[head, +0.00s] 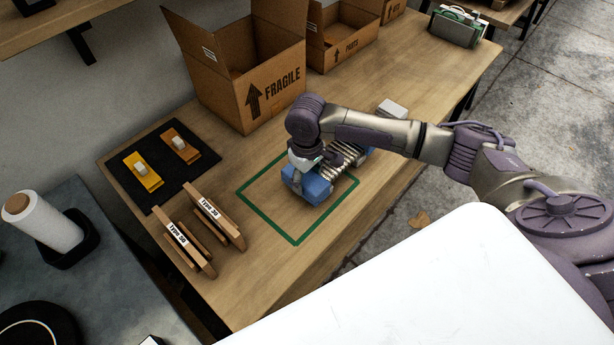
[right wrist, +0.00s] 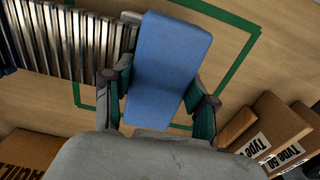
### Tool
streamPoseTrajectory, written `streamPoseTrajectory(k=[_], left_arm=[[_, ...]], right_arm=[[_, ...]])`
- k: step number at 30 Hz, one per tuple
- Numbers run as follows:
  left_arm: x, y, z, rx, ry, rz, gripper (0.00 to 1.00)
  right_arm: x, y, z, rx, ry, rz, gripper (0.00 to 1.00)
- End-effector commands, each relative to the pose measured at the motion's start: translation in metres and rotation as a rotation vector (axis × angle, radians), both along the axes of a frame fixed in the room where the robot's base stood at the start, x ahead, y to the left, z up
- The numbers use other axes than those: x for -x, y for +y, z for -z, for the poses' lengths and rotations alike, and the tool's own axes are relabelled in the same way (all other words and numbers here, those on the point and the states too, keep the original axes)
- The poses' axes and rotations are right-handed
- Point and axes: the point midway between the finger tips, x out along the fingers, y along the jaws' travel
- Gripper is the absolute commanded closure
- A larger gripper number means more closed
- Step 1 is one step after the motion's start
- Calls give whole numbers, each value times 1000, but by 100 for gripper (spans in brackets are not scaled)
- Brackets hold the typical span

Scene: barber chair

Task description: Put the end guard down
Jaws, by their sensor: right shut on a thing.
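A blue padded block, which I take for the end guard (head: 313,190), is at the near end of a row of ribbed metal plates (head: 343,154) inside the green outline (head: 297,242) on the wooden table. My right gripper (head: 305,168) reaches down from above and is shut on the blue block. In the right wrist view the block (right wrist: 168,55) sits between the two fingers (right wrist: 160,100), with the metal plates (right wrist: 65,42) just to its left. Whether they touch is hard to tell. Another blue piece shows behind the plates. My left gripper is not seen.
Two wooden holders with labels (head: 212,208) stand left of the outline. A black mat (head: 150,197) holds a yellow and an orange piece. An open FRAGILE carton (head: 270,92) stands behind. The table's front strip is clear.

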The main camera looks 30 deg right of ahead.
Motion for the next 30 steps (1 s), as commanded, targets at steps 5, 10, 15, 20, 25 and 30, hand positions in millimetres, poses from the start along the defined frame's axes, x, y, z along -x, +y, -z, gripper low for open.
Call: streamPoseTrajectory(k=[5,10,15,20,25,30], left_arm=[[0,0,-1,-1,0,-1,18],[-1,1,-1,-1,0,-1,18],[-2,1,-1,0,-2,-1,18],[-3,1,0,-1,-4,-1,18],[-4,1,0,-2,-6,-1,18],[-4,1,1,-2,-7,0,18]], right_arm=[[0,0,2,0,-1,1,26],[0,0,2,0,0,0,18],[0,0,1,0,0,0,18],[-1,0,-9,-1,-2,1,18],[-1,0,-41,-2,-5,0,18],[-1,0,-78,-1,-4,-1,18]])
